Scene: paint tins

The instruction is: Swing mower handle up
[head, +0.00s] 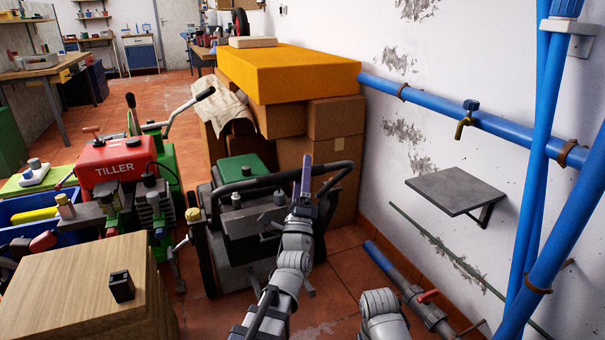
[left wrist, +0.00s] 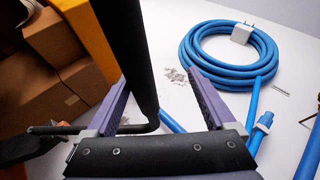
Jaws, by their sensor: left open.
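The mower (head: 240,225) stands on the tiled floor in the middle of the head view, with a green top part and dark body. Its black bar handle (head: 258,182) lies low across it, reaching right towards the wall. My left gripper (head: 303,188) is at the right part of this handle, with its purple fingers pointing up. In the left wrist view the fingers (left wrist: 165,105) are apart, and a black bar, apparently the handle (left wrist: 139,60), runs between them, nearer the left finger. I cannot tell whether they touch. My right gripper is out of view.
A red and green tiller (head: 115,165) stands left of the mower. Cardboard boxes (head: 336,117) under a yellow-orange block (head: 290,72) stand behind it. A wooden block (head: 75,290) is at front left. A wall shelf (head: 455,190) and blue pipes (head: 510,138) are at right.

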